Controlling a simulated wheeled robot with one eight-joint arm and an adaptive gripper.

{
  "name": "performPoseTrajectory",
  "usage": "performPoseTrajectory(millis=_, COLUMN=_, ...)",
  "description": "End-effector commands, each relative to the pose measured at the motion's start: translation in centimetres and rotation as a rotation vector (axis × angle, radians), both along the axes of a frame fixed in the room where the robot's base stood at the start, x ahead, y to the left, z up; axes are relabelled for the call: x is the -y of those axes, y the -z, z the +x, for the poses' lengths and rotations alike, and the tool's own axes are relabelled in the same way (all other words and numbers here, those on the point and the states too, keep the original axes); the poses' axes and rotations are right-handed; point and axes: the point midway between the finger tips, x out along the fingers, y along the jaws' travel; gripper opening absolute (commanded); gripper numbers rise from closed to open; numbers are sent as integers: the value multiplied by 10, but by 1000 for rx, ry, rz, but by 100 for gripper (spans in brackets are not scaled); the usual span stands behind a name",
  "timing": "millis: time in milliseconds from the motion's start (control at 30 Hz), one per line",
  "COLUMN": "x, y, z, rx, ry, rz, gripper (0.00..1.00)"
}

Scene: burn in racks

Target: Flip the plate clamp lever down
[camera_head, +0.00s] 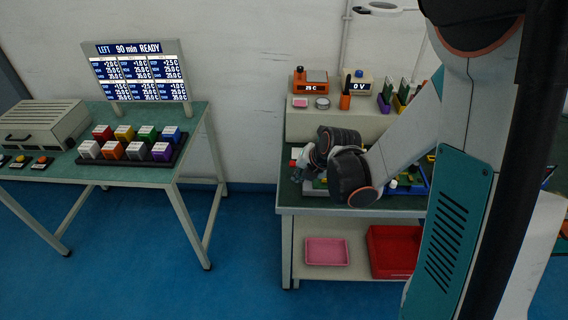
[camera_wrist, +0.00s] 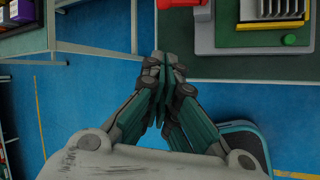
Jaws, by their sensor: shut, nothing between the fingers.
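My gripper (camera_wrist: 163,58) is shut and empty. In the wrist view its fingertips are together beside the left edge of the green bench top (camera_wrist: 225,68), partly over the blue floor. A grey fixture (camera_wrist: 203,38) with a dark green top stands on that bench, right of the fingertips and apart from them. In the head view my gripper (camera_head: 299,173) is over the bench's left end, and my arm hides most of the fixture.
A finned block (camera_wrist: 273,9) sits on the fixture. Below, a pink tray (camera_head: 326,251) and red bin (camera_head: 391,251) sit. Open floor separates the left table (camera_head: 190,150).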

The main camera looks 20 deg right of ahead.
Motion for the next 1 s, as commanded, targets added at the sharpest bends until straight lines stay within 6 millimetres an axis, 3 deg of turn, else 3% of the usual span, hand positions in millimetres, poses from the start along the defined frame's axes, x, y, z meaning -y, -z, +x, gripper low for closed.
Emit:
performPoseTrajectory(millis=300, x=2, y=23, z=9, rx=36, ry=-189, rz=-100, gripper=0)
performPoseTrajectory(millis=767, x=1, y=27, z=11, rx=38, ry=-199, rz=-104, gripper=0)
performPoseTrajectory(millis=1000, x=-5, y=55, z=27, rx=37, ry=-199, rz=-104, gripper=0)
